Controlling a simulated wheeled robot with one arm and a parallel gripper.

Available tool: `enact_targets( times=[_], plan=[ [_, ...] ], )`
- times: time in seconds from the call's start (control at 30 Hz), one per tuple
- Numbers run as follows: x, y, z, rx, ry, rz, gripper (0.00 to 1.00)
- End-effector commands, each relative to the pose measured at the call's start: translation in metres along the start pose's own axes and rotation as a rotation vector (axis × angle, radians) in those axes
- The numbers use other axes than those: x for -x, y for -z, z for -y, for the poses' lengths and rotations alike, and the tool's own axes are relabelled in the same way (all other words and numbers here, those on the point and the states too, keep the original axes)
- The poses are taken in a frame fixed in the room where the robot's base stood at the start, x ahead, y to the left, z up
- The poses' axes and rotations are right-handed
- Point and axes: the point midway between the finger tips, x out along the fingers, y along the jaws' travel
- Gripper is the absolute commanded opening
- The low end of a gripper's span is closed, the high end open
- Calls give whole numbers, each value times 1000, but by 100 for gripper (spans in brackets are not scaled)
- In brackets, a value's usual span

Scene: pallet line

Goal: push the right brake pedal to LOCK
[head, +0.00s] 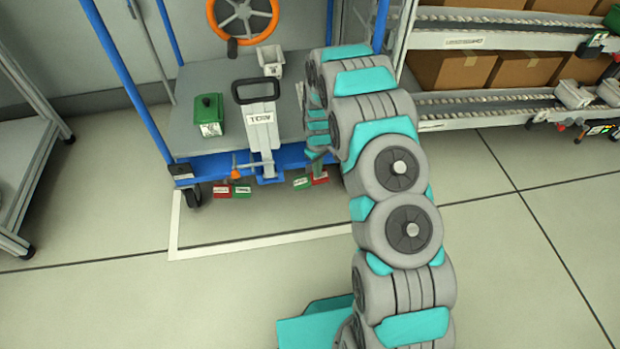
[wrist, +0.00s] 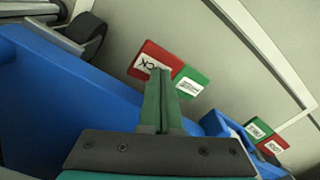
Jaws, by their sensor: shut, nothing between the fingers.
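The right brake pedal has a red LOCK half (head: 320,178) and a green half (head: 302,183), low at the front of the blue cart. In the wrist view its red half (wrist: 150,59) and green half (wrist: 190,84) show beyond my fingers. My gripper (wrist: 161,72) is shut and empty, its tips appearing over the boundary of the two halves. In the head view my gripper (head: 315,155) is just above the pedal, partly hidden by my arm. I cannot tell whether the tips touch it or which half is lower.
The left pedal has a red half (head: 220,191) and a green half (head: 241,190). The cart's blue frame (wrist: 60,105) runs close beside my gripper, with a caster (wrist: 86,36) near the red half. A green box (head: 207,115) sits on the deck. Floor in front is clear.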

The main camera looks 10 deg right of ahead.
Motion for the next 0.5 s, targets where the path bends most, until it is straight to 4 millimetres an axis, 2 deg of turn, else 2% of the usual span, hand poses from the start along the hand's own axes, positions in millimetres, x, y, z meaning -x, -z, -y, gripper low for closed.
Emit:
enact_targets(
  times=[0.5],
  plan=[
    [-7, 0, 0, 0, 0, 0, 0]
  ],
)
